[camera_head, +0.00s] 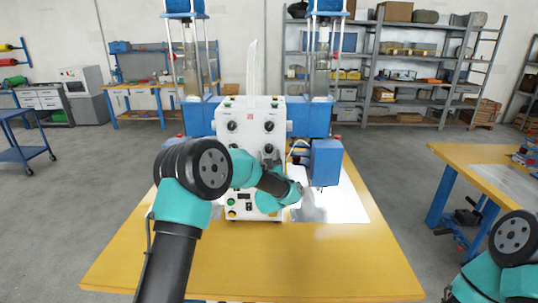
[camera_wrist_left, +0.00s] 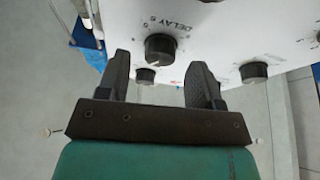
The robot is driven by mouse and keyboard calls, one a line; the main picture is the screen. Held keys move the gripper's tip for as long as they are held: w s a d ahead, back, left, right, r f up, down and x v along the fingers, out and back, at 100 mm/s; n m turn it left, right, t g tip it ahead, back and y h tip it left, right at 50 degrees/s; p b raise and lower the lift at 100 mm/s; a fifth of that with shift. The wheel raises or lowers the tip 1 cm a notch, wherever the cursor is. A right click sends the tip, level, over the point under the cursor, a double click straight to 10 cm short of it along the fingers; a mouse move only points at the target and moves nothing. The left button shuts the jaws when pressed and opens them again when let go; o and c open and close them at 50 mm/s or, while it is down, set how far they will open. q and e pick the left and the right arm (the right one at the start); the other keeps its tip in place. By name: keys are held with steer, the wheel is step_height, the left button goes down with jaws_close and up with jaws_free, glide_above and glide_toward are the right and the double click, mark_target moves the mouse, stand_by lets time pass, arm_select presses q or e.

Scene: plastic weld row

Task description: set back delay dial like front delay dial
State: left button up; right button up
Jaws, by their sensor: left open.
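The white control box (camera_head: 250,112) stands on the yellow table with black dials on its face. Two dials show clearly, a left one (camera_head: 232,126) and a right one (camera_head: 269,126). I cannot tell whether this is the front or back delay dial, nor read either setting. My right gripper is out of view.
Another dial (camera_wrist_left: 145,75) shows between the fingers and one (camera_wrist_left: 253,72) right of them. Blue machine parts (camera_head: 326,160) hang right of the box above a white plate (camera_head: 345,205). The yellow table (camera_head: 300,265) is clear in front.

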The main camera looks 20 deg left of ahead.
arm_select(q)
steer(key=shift+w+a+r, duration=0.2)
steer(key=shift+w+r, duration=0.1)
steer(key=shift+w, duration=0.35)
steer(key=c, duration=0.9)
steer(key=shift+n, duration=0.5)
steer(key=n+g+y, duration=0.1)
steer(key=n, duration=0.2)
steer(key=n+y, duration=0.2)
steer(key=n, duration=0.1)
steer(key=shift+d+g, duration=0.15)
steer(key=shift+g, duration=0.25)
steer(key=n+g, duration=0.1)
steer(key=n, duration=0.2)
steer(key=n+g+y, duration=0.1)
steer(key=n, duration=0.3)
steer(key=shift+d+r+g+y, duration=0.1)
steer(key=shift+r+g+y, duration=0.05)
steer(key=shift+g+y, duration=0.2)
steer(key=shift+n, duration=0.3)
